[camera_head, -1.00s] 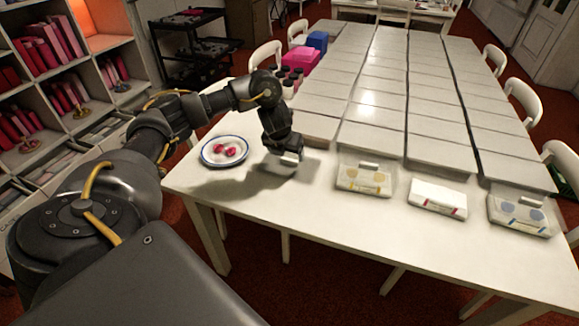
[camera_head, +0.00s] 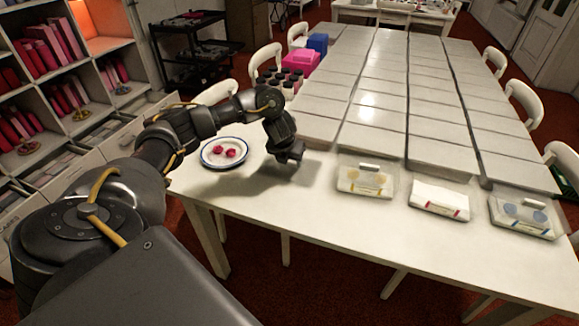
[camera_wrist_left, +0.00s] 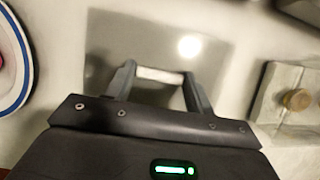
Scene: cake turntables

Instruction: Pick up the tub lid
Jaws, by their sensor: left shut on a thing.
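My left gripper (camera_head: 290,156) is at the left part of the white table, just right of the plate. In the left wrist view its fingers (camera_wrist_left: 160,76) are shut on the pale bar handle of the tub lid. The lid (camera_wrist_left: 112,52) is a grey, see-through rectangle below the fingers. In the head view I cannot make the lid out at the gripper. Whether it is clear of the table I cannot tell. My right gripper is not in view.
A blue-rimmed plate (camera_head: 211,161) with red pieces lies left of the gripper. Several small tubs (camera_head: 365,181) stand along the table's near right side. Rows of grey slabs (camera_head: 440,152) fill the back. Dark-topped jars (camera_head: 270,80) and a pink box (camera_head: 299,66) stand behind the arm.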

